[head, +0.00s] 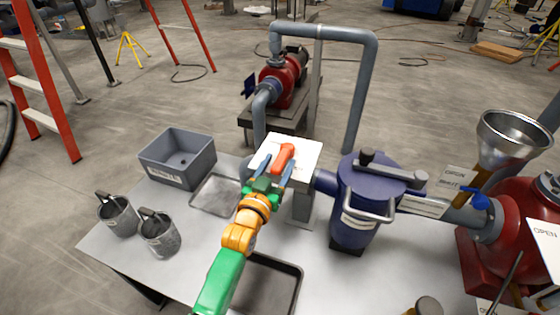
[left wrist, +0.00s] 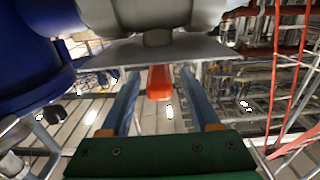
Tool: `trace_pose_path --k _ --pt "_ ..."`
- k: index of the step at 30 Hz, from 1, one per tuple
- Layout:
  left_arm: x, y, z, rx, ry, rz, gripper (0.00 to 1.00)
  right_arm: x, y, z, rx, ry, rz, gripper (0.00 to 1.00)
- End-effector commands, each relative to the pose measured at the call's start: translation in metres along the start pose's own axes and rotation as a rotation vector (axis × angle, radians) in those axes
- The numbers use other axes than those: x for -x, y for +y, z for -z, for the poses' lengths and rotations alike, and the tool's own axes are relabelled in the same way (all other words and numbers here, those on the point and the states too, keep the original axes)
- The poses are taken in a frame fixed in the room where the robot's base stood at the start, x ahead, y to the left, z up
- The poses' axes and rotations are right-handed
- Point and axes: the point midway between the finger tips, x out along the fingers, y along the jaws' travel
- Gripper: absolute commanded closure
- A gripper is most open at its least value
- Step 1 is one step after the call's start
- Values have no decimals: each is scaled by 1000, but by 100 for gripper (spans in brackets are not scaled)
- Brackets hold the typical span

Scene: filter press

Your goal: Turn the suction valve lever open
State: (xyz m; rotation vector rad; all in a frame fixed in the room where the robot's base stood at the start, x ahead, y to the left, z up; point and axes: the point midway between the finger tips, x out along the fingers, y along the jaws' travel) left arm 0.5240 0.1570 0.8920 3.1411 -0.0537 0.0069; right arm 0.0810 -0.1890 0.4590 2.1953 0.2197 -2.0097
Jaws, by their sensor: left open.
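The suction valve lever (head: 284,155) is orange-red and lies over a white plate on the pipe line at the middle of the bench. It also shows in the left wrist view (left wrist: 160,83), end on, below a grey valve body (left wrist: 158,14). My left gripper (head: 276,167) is open, with its blue fingers on either side of the lever. In the left wrist view the lever lies between the fingers (left wrist: 160,76), with gaps visible on both sides. My right gripper is not in view.
A blue strainer pot (head: 355,215) with a bar handle stands right of the valve. A grey bin (head: 178,158), a shallow tray (head: 216,195) and two metal buckets (head: 160,235) stand to the left. A metal funnel (head: 513,138) and red pump casing (head: 525,225) are at the right.

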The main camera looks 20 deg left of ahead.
Motion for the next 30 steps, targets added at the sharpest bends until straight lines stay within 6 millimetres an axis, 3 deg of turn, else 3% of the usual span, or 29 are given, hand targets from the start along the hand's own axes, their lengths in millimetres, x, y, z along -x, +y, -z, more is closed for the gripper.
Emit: trace_pose_path --k 3,11,15,18,30 --pt "-9 0 0 0 0 0 38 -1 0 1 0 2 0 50" --pt "-10 0 0 0 -1 0 40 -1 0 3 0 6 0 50" --pt "-10 0 0 0 -1 0 78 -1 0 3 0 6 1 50" --pt "-10 0 0 0 -1 0 100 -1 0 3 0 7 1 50" --pt "-10 0 0 0 -1 0 100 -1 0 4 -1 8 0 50"
